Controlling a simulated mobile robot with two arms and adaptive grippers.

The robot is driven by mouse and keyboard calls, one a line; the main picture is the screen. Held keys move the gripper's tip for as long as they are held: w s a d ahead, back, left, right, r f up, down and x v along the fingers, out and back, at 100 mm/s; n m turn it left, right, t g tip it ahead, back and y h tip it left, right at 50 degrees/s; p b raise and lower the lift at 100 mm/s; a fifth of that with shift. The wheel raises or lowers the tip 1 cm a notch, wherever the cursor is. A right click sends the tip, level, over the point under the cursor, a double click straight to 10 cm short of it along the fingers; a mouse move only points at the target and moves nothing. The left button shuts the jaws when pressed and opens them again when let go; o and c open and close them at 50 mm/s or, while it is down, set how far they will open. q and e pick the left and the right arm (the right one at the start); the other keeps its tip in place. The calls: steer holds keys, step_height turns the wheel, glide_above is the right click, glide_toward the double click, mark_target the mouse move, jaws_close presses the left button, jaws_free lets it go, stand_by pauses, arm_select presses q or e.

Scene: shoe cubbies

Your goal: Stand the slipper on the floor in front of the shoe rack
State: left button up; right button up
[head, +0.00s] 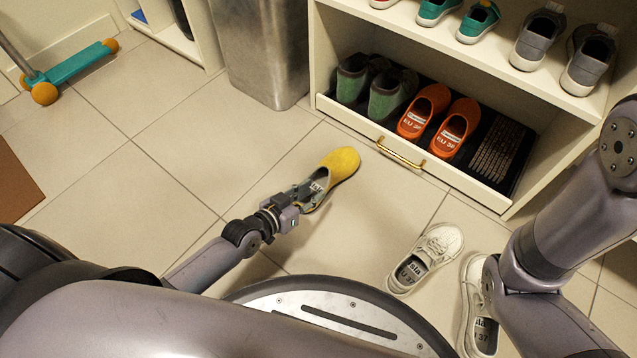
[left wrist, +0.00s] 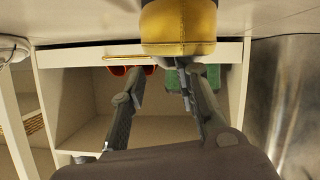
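The yellow slipper (head: 342,164) is on the floor in front of the shoe rack (head: 335,106), sole down, toe pointing up and right. Its grey inside partly shows. My left gripper (head: 298,196) is at its heel end and hides part of it in the head view. In the left wrist view the slipper (left wrist: 178,28) is at the top. My left gripper's fingers (left wrist: 161,75) are apart there, with no part of the slipper clearly clamped between them. The right fingertip is very close to it; contact is unclear. My right gripper is out of view.
White sneakers (head: 428,256) stand on the floor at lower right. Orange shoes (head: 425,110) and green boots (head: 388,96) stand in the rack's drawer, with a brass handle (head: 401,152). A metal bin (head: 262,50) and scooter (head: 75,65) are farther left. Floor left of the slipper is clear.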

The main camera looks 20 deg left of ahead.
arm_select(q)
steer(key=p+v, duration=0.3)
steer(key=v, duration=0.5)
steer(key=shift+p, duration=0.3)
steer(key=shift+w+r, duration=0.1)
